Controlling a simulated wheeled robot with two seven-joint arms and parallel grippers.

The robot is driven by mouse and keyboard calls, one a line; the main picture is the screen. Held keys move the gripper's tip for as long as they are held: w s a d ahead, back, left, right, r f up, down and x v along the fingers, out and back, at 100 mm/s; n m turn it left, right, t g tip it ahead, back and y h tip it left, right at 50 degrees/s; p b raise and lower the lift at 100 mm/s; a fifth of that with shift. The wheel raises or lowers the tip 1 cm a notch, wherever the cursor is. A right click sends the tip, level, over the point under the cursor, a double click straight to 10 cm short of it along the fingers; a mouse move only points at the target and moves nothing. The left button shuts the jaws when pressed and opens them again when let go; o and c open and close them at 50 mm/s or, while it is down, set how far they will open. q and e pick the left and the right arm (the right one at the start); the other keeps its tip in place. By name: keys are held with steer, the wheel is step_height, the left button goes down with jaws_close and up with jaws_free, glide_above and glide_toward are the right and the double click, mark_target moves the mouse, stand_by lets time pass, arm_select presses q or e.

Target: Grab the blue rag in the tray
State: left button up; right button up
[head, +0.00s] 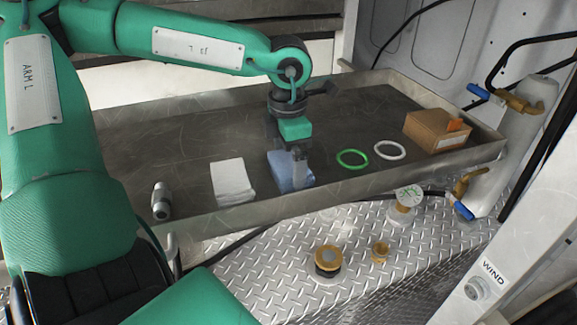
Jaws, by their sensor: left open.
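The blue rag (281,174) lies folded in the metal tray (350,108), near the tray's front wall and about mid-length. My left gripper (299,172) points straight down over the rag's right part, and its fingers hide some of the cloth. The gripper is open. From this angle I cannot tell whether the fingertips touch the rag. My right gripper does not show.
A white rag (232,180) lies left of the blue one, with a metal fitting (161,201) further left. Green (352,159) and white (389,150) rings and a cardboard box (436,131) lie to the right. Capped ports (328,260) rise from the diamond plate in front.

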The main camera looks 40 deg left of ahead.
arm_select(q)
steer(key=c, duration=0.7)
